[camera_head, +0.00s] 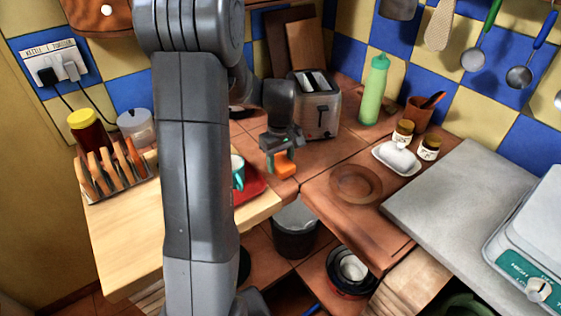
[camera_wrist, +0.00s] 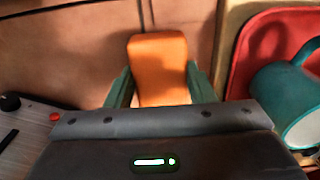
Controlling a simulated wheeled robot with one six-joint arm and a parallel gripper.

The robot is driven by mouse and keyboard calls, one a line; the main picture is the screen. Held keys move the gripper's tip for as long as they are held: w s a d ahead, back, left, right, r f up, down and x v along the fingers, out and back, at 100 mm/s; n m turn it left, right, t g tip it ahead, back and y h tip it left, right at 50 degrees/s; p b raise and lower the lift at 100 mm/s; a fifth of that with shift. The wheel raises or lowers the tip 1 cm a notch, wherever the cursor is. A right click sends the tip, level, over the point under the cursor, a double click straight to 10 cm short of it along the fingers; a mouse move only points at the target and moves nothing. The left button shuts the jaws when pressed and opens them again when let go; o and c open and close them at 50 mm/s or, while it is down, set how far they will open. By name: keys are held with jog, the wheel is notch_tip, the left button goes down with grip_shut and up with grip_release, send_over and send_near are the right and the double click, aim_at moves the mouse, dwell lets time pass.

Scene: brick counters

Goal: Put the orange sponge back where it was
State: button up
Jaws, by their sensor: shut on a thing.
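The orange sponge (camera_head: 284,165) is held by my gripper (camera_head: 281,153) in the head view, near the corner between the brick counters. In the wrist view the sponge (camera_wrist: 158,66) sits between the two green fingers of my gripper (camera_wrist: 160,88), which are shut on it. The brown tiled counter (camera_wrist: 70,60) lies below and beyond it. I cannot tell whether the sponge touches the counter.
A red tray (camera_wrist: 250,60) with a teal mug (camera_wrist: 285,95) is close on the right in the wrist view. A toaster (camera_head: 315,105) stands behind my gripper. A green bottle (camera_head: 375,90), a white butter dish (camera_head: 397,158) and a grey slab (camera_head: 470,200) are to the right.

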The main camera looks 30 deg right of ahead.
aim_at(280, 161)
jog(key=shift+f, duration=0.3)
jog(key=shift+f, duration=0.1)
jog(key=o, duration=0.9)
jog(key=shift+o, duration=0.2)
notch_tip(280, 161, up, 12)
